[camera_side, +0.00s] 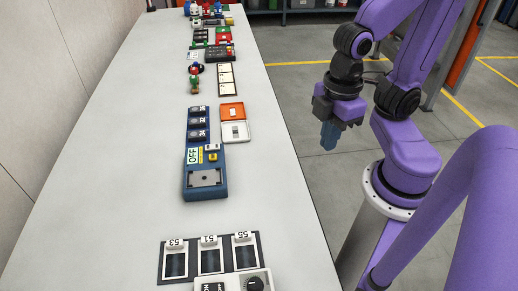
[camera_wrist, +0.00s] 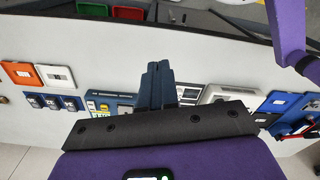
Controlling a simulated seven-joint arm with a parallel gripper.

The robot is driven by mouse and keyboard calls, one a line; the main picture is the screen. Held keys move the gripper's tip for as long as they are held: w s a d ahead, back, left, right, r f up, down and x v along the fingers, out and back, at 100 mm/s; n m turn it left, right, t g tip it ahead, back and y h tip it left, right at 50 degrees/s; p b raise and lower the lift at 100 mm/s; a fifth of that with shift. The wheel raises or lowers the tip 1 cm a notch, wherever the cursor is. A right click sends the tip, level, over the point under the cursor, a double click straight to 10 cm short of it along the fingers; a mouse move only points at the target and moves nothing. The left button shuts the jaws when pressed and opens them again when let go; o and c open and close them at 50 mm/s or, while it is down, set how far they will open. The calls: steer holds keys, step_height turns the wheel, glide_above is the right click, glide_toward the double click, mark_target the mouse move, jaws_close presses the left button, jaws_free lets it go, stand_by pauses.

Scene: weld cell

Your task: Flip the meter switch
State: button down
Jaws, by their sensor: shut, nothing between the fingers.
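A long blue device (camera_side: 205,165) lies on the white table in the side view. It carries an OFF label (camera_side: 193,156), a small white part with a yellow piece (camera_side: 212,153), several dark modules at its far end and a grey plate at its near end. I cannot tell for sure which part is the meter switch. The device also shows in the wrist view (camera_wrist: 112,99), partly hidden behind my fingers. My gripper (camera_side: 328,143) is shut and empty, pointing down to the right of the table edge in the side view. Its fingers also show in the wrist view (camera_wrist: 159,68).
An orange case (camera_side: 232,111) and a white case (camera_side: 235,132) sit beside the blue device. A dark frame with numbered slots (camera_side: 165,262) and a white unit (camera_side: 232,283) are at the near end. Figures and boards stand farther back. The table's left side is clear.

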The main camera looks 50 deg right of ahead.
steer(key=shift+w, duration=0.1)
steer(key=r+n, duration=0.1)
steer(key=n, duration=1.3)
glide_above(216, 147)
steer(key=shift+f, duration=0.1)
step_height(216, 147, down, 14)
steer(key=shift+r, duration=0.1)
